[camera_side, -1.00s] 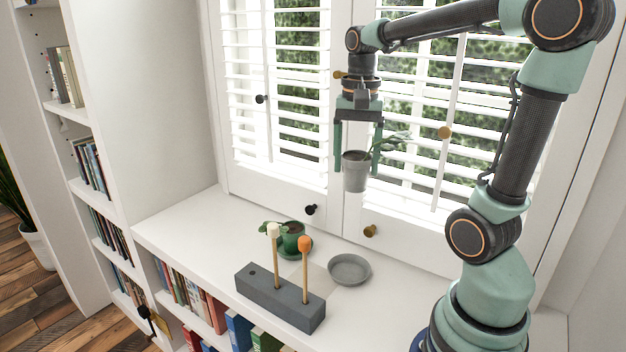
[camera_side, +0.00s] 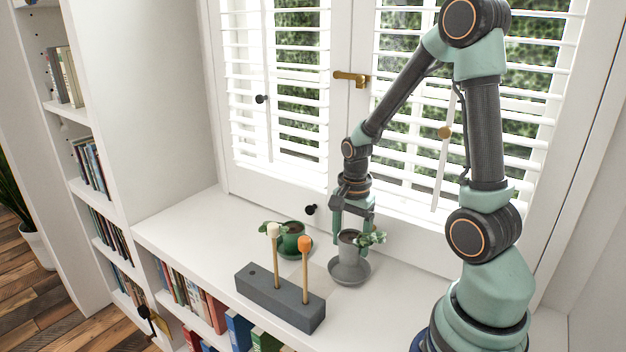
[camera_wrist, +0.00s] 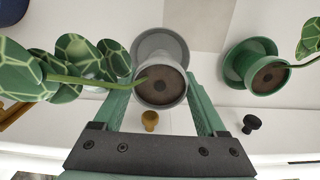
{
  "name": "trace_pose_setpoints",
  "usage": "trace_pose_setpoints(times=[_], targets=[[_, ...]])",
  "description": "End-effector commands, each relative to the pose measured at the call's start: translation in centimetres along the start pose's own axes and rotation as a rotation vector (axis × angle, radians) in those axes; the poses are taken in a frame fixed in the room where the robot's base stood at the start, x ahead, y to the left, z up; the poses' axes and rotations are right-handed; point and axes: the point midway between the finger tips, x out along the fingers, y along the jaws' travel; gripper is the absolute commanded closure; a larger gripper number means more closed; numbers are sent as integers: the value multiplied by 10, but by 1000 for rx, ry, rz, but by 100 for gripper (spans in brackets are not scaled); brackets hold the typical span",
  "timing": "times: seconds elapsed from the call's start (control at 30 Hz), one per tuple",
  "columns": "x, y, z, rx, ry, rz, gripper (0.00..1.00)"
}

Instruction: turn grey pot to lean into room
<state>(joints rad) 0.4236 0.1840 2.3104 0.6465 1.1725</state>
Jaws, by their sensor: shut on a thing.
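The grey pot (camera_side: 348,250) is upright between the fingers of my gripper (camera_side: 353,226), which is shut on it. It is at the grey saucer (camera_side: 337,276), in it or just above it; I cannot tell whether they touch. Its leaves (camera_side: 372,238) lean right in the side view, roughly along the window. In the wrist view the grey pot (camera_wrist: 160,88) sits between my gripper's fingers (camera_wrist: 158,98), the leaves (camera_wrist: 75,62) reach left, and the saucer (camera_wrist: 160,38) shows behind it.
A green pot (camera_side: 291,238) with a plant stands on a green saucer to the left. A dark grey block (camera_side: 270,298) with two upright sticks, one orange-tipped (camera_side: 305,243), stands in front. The shuttered window (camera_side: 290,90) is behind. The white top is clear at left.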

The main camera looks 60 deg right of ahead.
Motion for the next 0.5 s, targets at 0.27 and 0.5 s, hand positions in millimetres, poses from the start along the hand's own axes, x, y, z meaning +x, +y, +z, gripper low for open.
trace_pose_setpoints(times=[0.27,0.5], targets=[[15,1,0,5,0,1,100],[27,1,0,4,0,1,100]])
